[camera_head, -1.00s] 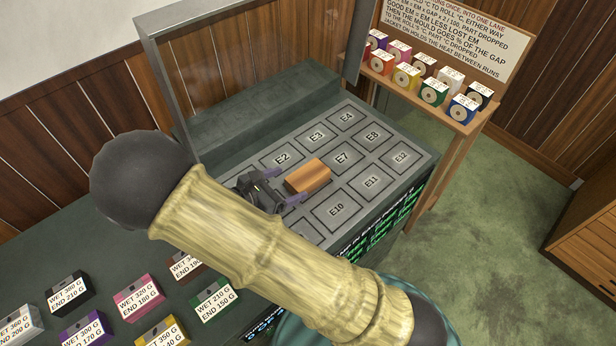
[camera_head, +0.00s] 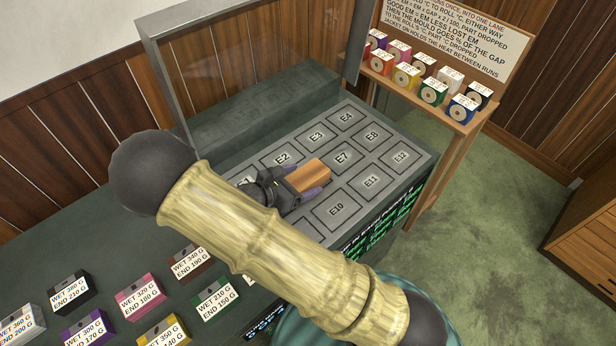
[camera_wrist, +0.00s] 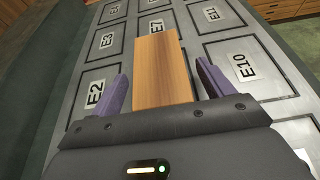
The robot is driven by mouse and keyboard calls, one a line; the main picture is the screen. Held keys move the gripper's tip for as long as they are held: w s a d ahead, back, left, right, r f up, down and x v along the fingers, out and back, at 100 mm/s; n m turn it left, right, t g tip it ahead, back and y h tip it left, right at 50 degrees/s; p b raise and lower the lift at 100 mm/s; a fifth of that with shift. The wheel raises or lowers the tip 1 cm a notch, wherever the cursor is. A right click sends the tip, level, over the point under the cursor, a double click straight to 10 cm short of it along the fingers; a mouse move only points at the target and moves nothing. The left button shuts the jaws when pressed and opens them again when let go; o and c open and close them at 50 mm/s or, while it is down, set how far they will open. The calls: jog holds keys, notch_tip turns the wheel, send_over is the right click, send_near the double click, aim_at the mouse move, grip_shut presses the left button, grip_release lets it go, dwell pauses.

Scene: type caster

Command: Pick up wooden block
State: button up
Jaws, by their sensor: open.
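The wooden block (camera_head: 311,174) is an orange-brown box lying on the grey panel of marked cells, just left of the E7 label. In the wrist view the block (camera_wrist: 162,72) stretches away between the fingers. My gripper (camera_head: 307,179) is open, with its purple fingers on either side of the block. In the wrist view my gripper (camera_wrist: 164,82) shows a gap between each finger and the block. The block's near end is hidden by the gripper body in the wrist view.
The cell panel (camera_head: 376,158) sits on a dark green counter, with a raised ledge and a clear framed screen (camera_head: 215,75) behind. Several labelled boxes, including a pink one (camera_head: 140,296), stand at lower left. A wooden shelf (camera_head: 425,97) holds small coloured boxes at right.

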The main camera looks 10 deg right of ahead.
aim_at(300, 179)
dwell(0.3)
jog(key=c, duration=1.2)
jog(key=shift+o, duration=0.2)
jog(key=shift+r, duration=0.15)
notch_tip(300, 179, up, 10)
jog(key=shift+f, duration=0.1)
